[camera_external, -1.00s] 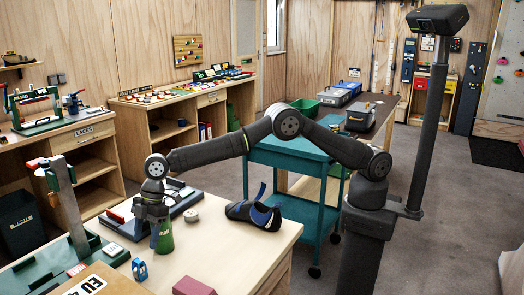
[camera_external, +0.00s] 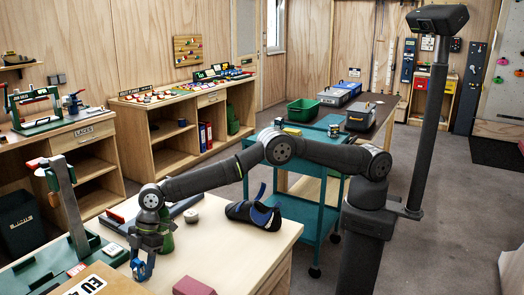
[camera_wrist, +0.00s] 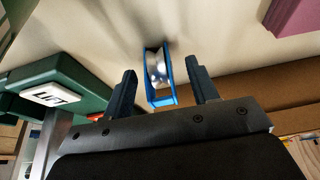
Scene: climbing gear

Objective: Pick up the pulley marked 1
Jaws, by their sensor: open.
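A small blue pulley (camera_wrist: 158,76) with a silvery wheel stands on the pale tabletop (camera_external: 225,249). In the wrist view it lies between the two dark fingers of my gripper (camera_wrist: 163,84), with a gap on each side. My gripper is open and holds nothing. In the outside view my gripper (camera_external: 143,268) is low over the front of the table and partly covers the blue pulley (camera_external: 139,266). I cannot make out a number on the pulley.
A green base with a white label (camera_wrist: 52,94) is left of my gripper. A dark pink block (camera_external: 193,287) lies to the right. A green bottle-like object (camera_external: 167,236) stands close behind, and a blue-and-black climbing shoe (camera_external: 254,214) lies farther back.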

